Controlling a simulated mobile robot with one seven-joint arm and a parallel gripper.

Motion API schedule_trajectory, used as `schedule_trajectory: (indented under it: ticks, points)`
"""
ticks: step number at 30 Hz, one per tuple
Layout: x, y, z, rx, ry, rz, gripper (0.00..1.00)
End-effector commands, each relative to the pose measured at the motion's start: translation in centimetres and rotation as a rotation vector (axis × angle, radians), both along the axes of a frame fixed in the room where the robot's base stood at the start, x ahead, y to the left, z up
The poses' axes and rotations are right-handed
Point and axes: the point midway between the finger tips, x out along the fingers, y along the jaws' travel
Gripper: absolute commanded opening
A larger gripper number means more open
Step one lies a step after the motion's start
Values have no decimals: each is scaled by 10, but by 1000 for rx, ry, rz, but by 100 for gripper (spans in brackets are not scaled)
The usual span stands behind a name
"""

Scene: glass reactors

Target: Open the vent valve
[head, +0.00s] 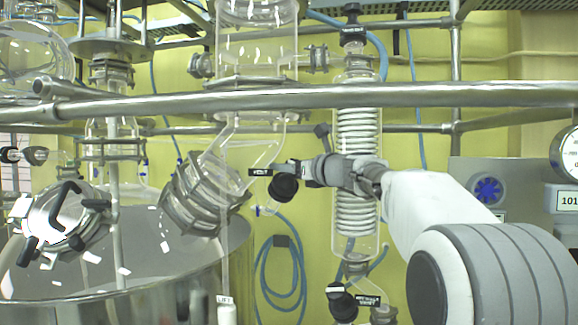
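My gripper (308,172) is at the end of my white and grey arm, in the middle of the picture, pointing left. It is in front of the coiled glass condenser (357,215). Its fingers are small and dark, and I cannot tell whether they are open or shut. A black round valve knob (283,188) with a small black label (260,172) is right by the fingertips; whether they touch is unclear. Another black valve (353,33) with a label sits on top of the condenser. The labels are too small to read surely, so I cannot tell which valve is the vent.
A steel rail (450,96) crosses in front of the glassware above my gripper. A large metal vessel (110,295) with a clamped lid port (65,218) fills the lower left. Blue hoses (263,280) hang behind.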

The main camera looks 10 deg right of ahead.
Motion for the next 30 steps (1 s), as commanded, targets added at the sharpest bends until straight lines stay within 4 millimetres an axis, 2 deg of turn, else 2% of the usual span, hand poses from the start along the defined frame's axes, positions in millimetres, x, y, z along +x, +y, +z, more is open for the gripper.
schedule_trajectory:
  ticks: [15, 30]
  points:
    - [-5, 7, 5, -306, -127, 334, 6]
    - [-12, 12, -5, -592, -247, 640, 6]
